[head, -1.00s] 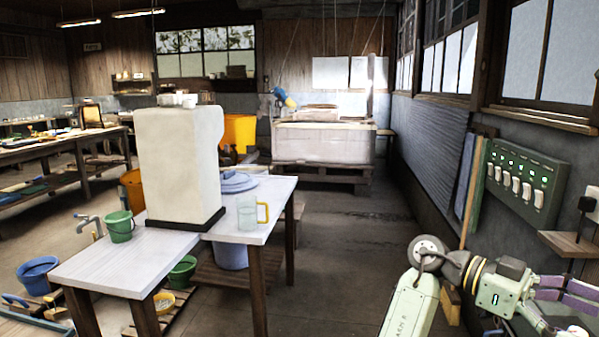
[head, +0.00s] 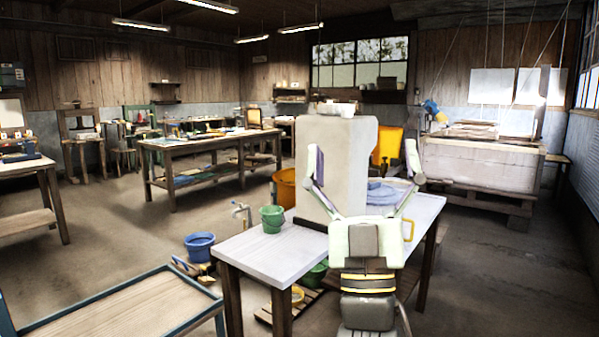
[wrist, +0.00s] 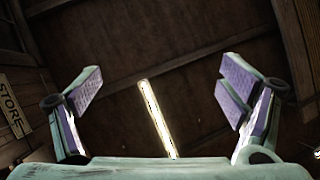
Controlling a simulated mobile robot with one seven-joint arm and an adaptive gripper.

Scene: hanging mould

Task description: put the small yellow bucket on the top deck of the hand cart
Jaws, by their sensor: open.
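A small yellow bucket (head: 297,294) sits low on a slatted pallet under the white table, partly hidden by the table in the head view. The hand cart, with a blue frame and a wooden top deck (head: 130,307), stands at the lower left, cut off by the picture edge. Its visible deck is bare. My gripper (head: 363,155) is raised in front of the white block on the table, fingers spread wide and empty. In the wrist view my gripper (wrist: 160,88) is open toward the ceiling; neither bucket nor cart shows there.
The white table (head: 262,258) holds a green bucket (head: 272,219) and a tall white block (head: 335,165). Another green bucket (head: 314,277) is under the table. Open floor lies left, behind the cart.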

